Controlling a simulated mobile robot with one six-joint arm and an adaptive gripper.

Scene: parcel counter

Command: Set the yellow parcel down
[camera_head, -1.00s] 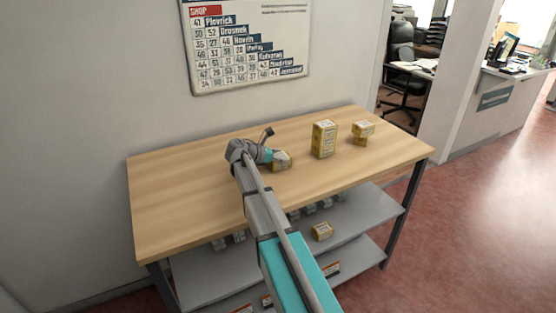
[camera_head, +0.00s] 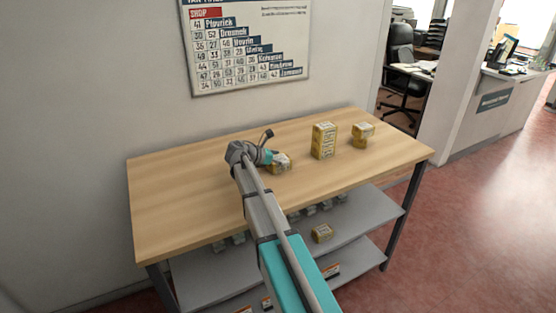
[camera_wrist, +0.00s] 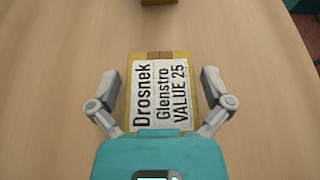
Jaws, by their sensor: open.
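The yellow parcel (camera_wrist: 158,95) lies on the wooden counter top, with a white label reading "Drosnek Glenstro VALUE 25" facing up in the wrist view. In the head view it (camera_head: 283,162) shows just right of the arm's end, partly hidden by it. My gripper (camera_wrist: 160,80) is open, with one finger on each side of the parcel. A strip of wood shows between each fingertip and the parcel's sides. The parcel's near end is hidden by the gripper body.
The counter's left half is clear. A wall chart (camera_head: 245,50) hangs behind.

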